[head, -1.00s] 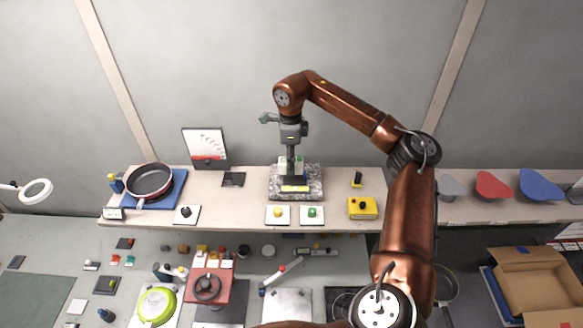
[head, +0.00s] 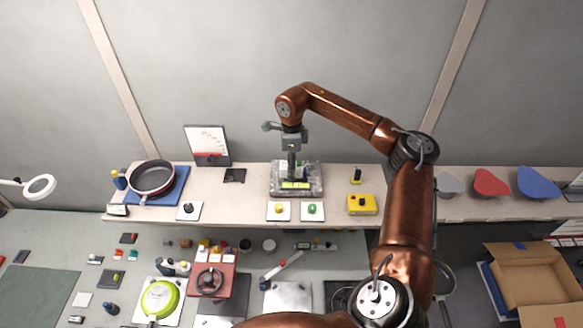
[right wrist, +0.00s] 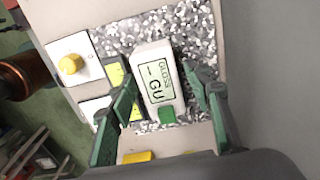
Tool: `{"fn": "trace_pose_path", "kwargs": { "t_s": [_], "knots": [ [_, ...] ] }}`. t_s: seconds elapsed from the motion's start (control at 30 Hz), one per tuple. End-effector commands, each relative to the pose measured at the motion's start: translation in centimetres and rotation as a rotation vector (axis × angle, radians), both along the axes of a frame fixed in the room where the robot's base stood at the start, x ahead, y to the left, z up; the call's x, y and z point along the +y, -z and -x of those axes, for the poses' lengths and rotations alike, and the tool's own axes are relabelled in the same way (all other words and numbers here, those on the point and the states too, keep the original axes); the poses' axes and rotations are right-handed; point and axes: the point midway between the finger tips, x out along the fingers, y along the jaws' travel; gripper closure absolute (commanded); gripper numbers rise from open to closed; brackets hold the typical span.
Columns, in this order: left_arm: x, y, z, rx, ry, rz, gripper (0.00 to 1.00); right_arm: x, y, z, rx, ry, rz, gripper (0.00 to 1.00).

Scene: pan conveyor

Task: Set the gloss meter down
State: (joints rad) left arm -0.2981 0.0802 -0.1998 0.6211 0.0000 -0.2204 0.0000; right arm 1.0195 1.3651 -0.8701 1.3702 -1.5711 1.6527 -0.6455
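The gloss meter (right wrist: 158,80) is a small white box with a green-edged "GLOSS 1 GU" display and a green button. In the right wrist view it lies over a speckled granite slab (right wrist: 199,37), which also shows in the head view (head: 314,178). My right gripper (right wrist: 165,97) has its green-padded fingers on both sides of the meter, with visible gaps, so it is open around it. In the head view my right gripper (head: 291,170) points down over the slab and largely hides the meter. Whether the meter's underside fully touches the slab is hard to see. My left gripper is out of view.
A yellow button (head: 278,207) and a green button (head: 312,208) sit on white plates in front of the slab. A yellow box (head: 361,205) is to the right. A dark pan (head: 152,177) rests on a blue mat at the left. The wall is close behind.

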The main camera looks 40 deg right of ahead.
Motion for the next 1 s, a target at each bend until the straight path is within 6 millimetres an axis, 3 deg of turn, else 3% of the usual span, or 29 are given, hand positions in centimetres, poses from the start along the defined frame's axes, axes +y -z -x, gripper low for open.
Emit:
{"fn": "trace_pose_path", "kwargs": {
  "t_s": [0.37, 0.47, 0.8, 1.0],
  "knots": [
    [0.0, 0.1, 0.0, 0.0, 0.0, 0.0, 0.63, 0.0, -0.7, -0.1, -0.003, 0.0, 0.0, 0.53],
    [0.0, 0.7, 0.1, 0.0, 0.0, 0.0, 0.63, 0.0, -1.9, -0.2, -0.006, 0.001, 0.0, 0.53],
    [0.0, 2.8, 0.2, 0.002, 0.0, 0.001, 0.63, 0.0, -8.9, -0.1, -0.005, 0.0, -0.001, 0.53],
    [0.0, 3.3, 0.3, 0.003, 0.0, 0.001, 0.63, 0.0, -11.6, -0.1, -0.002, 0.0, -0.001, 0.53]
  ]
}}
